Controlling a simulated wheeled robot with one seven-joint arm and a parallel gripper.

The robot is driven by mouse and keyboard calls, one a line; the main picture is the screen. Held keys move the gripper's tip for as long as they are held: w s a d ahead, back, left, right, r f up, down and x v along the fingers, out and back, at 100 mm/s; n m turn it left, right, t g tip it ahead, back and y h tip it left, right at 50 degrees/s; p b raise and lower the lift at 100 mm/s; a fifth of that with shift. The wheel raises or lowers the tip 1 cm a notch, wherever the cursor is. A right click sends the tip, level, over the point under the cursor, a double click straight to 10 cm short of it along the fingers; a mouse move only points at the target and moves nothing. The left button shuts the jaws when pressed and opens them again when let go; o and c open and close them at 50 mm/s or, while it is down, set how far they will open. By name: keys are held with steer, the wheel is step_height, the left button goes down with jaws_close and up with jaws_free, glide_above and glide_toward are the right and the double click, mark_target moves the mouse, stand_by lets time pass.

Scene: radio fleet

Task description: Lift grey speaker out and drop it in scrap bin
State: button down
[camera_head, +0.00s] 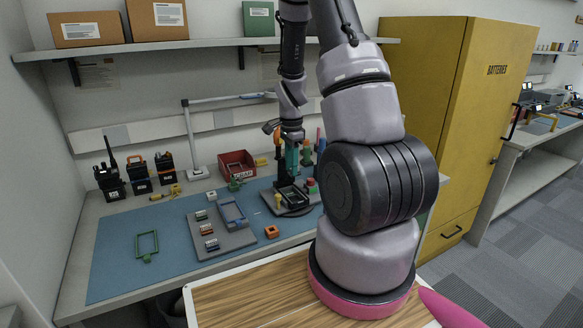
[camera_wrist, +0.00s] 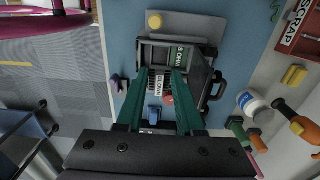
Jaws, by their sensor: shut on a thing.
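My gripper (camera_head: 292,165), with teal fingers, points down over an open dark radio case (camera_head: 296,193) on the round stand at the mat's right side. In the wrist view my gripper (camera_wrist: 159,74) has its fingertips inside the case (camera_wrist: 204,88), shut on a small grey piece with a white "BLOWN" label, which I take as the grey speaker (camera_wrist: 160,84). The fingers partly hide it.
A grey tray (camera_head: 222,238) with several small parts lies on the blue mat (camera_head: 125,268). An orange part (camera_head: 271,231) and a green frame (camera_head: 147,243) lie there too. Radios (camera_head: 110,181) stand at the left. Upright tools and a white bottle (camera_wrist: 253,103) stand close to the case.

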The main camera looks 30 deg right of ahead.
steer(key=shift+r, duration=2)
